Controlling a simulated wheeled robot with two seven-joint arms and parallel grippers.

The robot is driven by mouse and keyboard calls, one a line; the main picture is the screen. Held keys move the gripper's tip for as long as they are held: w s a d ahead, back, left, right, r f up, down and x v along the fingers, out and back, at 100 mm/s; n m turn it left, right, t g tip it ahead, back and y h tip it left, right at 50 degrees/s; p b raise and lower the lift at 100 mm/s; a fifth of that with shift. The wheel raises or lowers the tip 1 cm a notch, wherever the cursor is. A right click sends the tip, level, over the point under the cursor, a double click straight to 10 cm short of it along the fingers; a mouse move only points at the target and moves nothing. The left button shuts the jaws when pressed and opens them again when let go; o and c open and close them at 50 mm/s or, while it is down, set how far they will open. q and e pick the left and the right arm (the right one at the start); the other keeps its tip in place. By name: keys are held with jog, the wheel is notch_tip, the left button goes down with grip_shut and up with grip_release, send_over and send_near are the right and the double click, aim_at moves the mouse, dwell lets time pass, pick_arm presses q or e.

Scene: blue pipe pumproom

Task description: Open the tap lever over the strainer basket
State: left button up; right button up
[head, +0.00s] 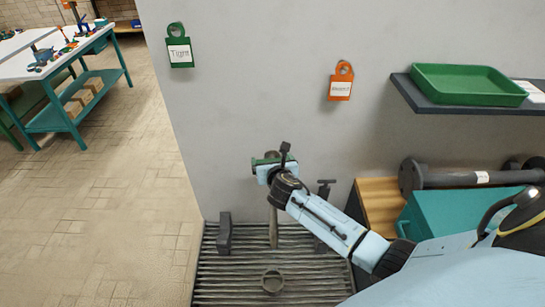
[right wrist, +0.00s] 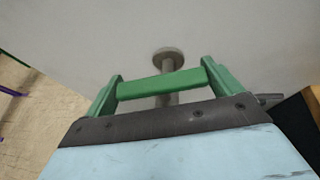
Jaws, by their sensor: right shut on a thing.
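My right gripper (head: 268,162) reaches in from the right and is at the tap against the grey wall. In the right wrist view its two green fingers (right wrist: 160,86) stand on either side of a green bar, the tap lever (right wrist: 158,84), and are shut on it. Behind the bar a grey pipe runs to a round wall flange (right wrist: 168,57). In the head view the gripper hides most of the tap; a brownish upright part (head: 273,228) shows below it. The round strainer basket (head: 272,281) sits below on the ribbed drain grate. My left gripper is not in view.
The ribbed grate (head: 225,282) has a dark upright block (head: 224,232) at its left. A dark T-shaped handle (head: 324,188) stands right of the gripper. A teal box (head: 455,215) and a shelf with a green tray (head: 465,84) are at right.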

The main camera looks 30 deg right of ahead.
jog(key=shift+d+r+n+t+y+p, duration=0.1)
jog(key=shift+n+t+y+p, duration=0.05)
jog(key=shift+n+y+p, duration=0.35)
jog(key=shift+d+r+n+t+y+p, duration=0.15)
jog(key=shift+n+y+p, duration=0.1)
jog(key=shift+n+y, duration=0.25)
jog(key=shift+a+f+n+y+p, duration=0.15)
jog(key=shift+n+y+p, duration=0.15)
jog(key=shift+n+y, duration=0.65)
jog(key=shift+f+n+y, duration=0.1)
jog(key=shift+n+y, duration=0.75)
jog(key=shift+y, duration=0.4)
jog(key=shift+f+n+y+b, duration=0.1)
jog(key=shift+n+y+b, duration=0.65)
jog(key=shift+y, duration=0.25)
jog(key=n+g+y+b, duration=0.2)
jog(key=n+y+b, duration=0.2)
jog(key=b, duration=0.4)
jog(key=n+g+y+b, duration=0.3)
jog(key=n+y+b, duration=0.1)
jog(key=b, duration=0.4)
jog(key=shift+a+f+n+g, duration=0.1)
jog(key=shift+n+g, duration=0.2)
jog(key=shift+n, duration=0.05)
jog(key=shift+r+n+g+y+b, duration=0.2)
jog(key=shift+n+g+y+b, duration=0.2)
jog(key=shift+b, duration=0.75)
jog(key=shift+r, duration=0.1)
